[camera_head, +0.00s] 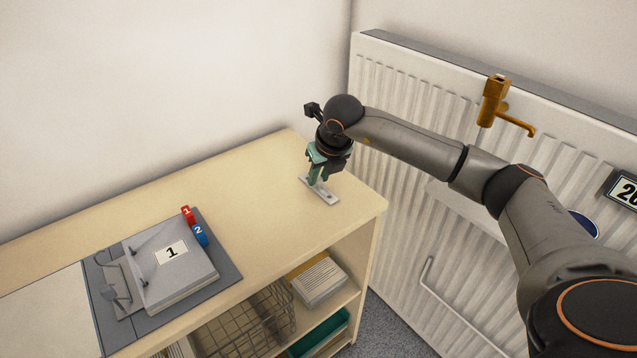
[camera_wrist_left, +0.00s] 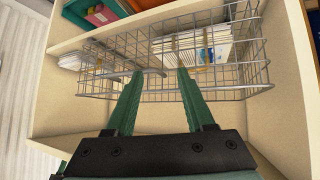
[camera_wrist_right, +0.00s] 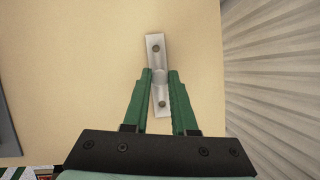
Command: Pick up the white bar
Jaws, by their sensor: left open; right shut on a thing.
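The white bar (camera_head: 328,196) is a small flat light-grey piece with a raised round middle and a dark dot near each end. It is at the right end of the wooden shelf top, by the wall corner. My right gripper (camera_head: 317,178) points down at it, and its green fingers are shut on the bar's middle. In the right wrist view the bar (camera_wrist_right: 156,47) runs lengthwise between the fingertips (camera_wrist_right: 160,80). I cannot tell whether the bar touches the shelf top. In the left wrist view my left gripper (camera_wrist_left: 157,75) is open and empty, in front of a wire basket.
The shelf top (camera_head: 265,165) is clear around the bar. A grey device marked 1 (camera_head: 168,268) sits on a grey mat, beside red and blue tags (camera_head: 194,224). Below are a wire basket (camera_head: 250,325) and paper stacks (camera_head: 317,279). A ribbed white panel (camera_head: 420,115) with a brass tap (camera_head: 493,100) stands right.

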